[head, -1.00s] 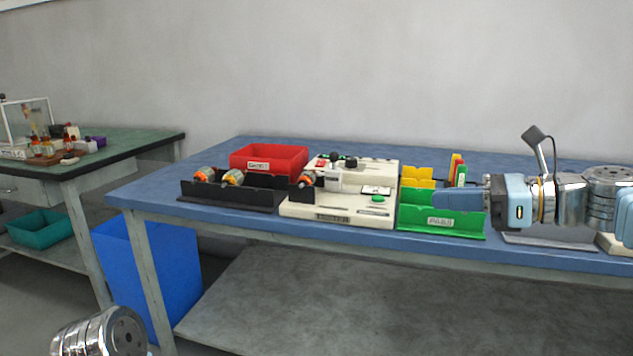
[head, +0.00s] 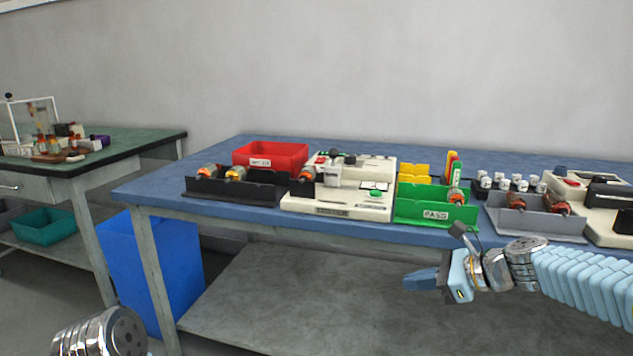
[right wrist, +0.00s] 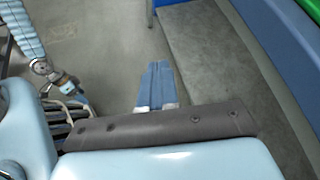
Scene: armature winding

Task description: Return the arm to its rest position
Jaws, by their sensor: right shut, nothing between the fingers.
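My right gripper (head: 422,279) is in front of the blue table's front edge, below the tabletop, at the lower right of the head view. Its blue fingers are shut with nothing between them, and they also show together in the right wrist view (right wrist: 156,84). My right arm (head: 585,280) stretches in from the right edge.
The blue table (head: 160,193) holds a red bin (head: 270,155), a black rack (head: 235,192), a white tester (head: 335,203), a green PASS tray (head: 436,208) and a grey tray (head: 535,222). A blue bin (head: 150,275) stands below left. Floor before the table looks clear.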

